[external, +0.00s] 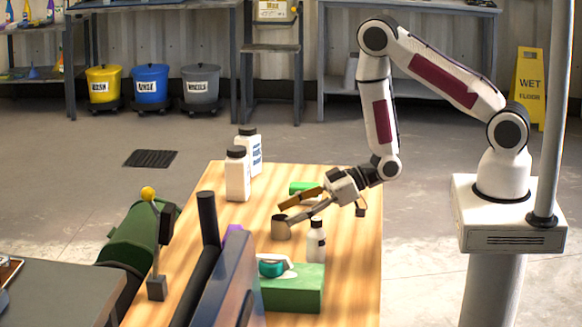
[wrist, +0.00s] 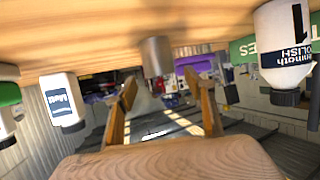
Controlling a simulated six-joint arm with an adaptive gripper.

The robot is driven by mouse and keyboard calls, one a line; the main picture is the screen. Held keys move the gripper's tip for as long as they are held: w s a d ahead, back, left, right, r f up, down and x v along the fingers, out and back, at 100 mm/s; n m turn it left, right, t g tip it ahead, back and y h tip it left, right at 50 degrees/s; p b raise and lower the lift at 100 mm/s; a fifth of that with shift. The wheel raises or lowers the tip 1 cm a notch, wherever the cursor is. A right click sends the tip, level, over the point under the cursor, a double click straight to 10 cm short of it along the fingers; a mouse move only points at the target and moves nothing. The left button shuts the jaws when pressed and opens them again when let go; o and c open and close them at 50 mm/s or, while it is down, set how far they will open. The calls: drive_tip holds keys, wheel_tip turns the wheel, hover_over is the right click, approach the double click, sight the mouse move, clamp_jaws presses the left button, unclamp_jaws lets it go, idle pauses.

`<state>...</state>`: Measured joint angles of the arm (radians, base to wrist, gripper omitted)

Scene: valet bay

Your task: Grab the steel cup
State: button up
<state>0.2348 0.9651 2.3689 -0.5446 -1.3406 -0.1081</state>
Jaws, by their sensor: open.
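The steel cup (external: 281,229) is a small grey-brown cylinder standing on the wooden table (external: 345,270), left of the small white bottle. In the wrist view, which appears upside down, the cup (wrist: 156,57) hangs from the table surface, ahead of my fingers and between their lines. My gripper (external: 285,213) is open, low over the table, with its fingertips by the cup's top in the external view. In the wrist view my gripper (wrist: 160,80) has its two fingers spread apart with nothing held. I cannot tell whether a fingertip touches the cup.
A small white bottle (external: 316,241) with a dark cap stands close right of the cup. Two tall white bottles (external: 237,177) (external: 251,151) stand at the back left. A green item (external: 302,188) lies behind my gripper.

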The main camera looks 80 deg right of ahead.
sight(280, 217)
drive_tip(key=shift+x, duration=1.75)
drive_tip(key=c, duration=1.2)
